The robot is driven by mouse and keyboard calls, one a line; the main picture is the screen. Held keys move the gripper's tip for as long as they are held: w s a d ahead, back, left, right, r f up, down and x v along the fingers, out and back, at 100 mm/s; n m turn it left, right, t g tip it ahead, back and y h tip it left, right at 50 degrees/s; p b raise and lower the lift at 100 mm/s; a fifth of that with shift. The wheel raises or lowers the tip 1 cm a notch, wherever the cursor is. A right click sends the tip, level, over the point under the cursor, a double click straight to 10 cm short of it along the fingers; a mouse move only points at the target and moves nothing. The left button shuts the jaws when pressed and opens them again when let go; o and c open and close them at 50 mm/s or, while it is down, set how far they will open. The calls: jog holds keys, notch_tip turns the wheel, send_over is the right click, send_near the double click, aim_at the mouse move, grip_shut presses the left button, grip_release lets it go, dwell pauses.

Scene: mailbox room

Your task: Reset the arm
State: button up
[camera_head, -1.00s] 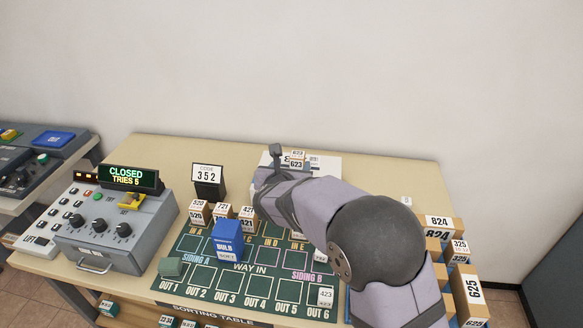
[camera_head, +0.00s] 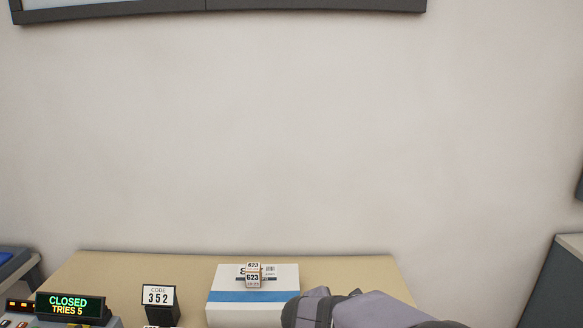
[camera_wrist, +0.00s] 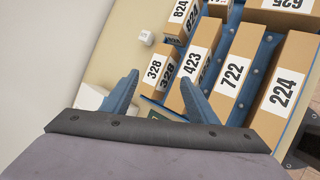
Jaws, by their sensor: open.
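My gripper (camera_wrist: 160,98) shows in the wrist view with its two blue-grey fingers spread apart and nothing between them that it holds. It is above the table, beside a row of numbered brown boxes. In the head view my arm (camera_head: 365,310) shows only in part at the bottom edge, and the gripper itself is out of that picture. The arm lies at the right of a white and blue parcel (camera_head: 225,297).
A small block marked 623 (camera_head: 253,280) sits at the parcel. A code card 352 (camera_head: 158,296) stands left of it, and a display (camera_head: 70,307) reads CLOSED, TRIES 5. Boxes marked 328 (camera_wrist: 155,72), 423 (camera_wrist: 193,65), 722 (camera_wrist: 233,72) and 224 (camera_wrist: 284,92) stand close together.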

jog(key=s+d+f+m+g+y+p, duration=0.15)
jog(key=s+d+m+g, duration=0.4)
jog(key=s+m, duration=0.6)
jog(key=s+a+f+m+g+y+b, duration=0.1)
jog(key=s+f+m, duration=0.2)
jog(key=s, duration=0.3)
jog(key=s+f+m+g+y+b, duration=0.1)
jog(key=s+f+m+y, duration=0.1)
jog(key=s+m, duration=0.3)
jog(key=shift+s+a+f, duration=0.35)
jog(key=shift+s+f, duration=0.25)
jog(key=shift+s, duration=0.4)
jog(key=shift+o, duration=0.4)
jog(key=shift+s+a, duration=0.15)
jog(key=shift+s, duration=0.05)
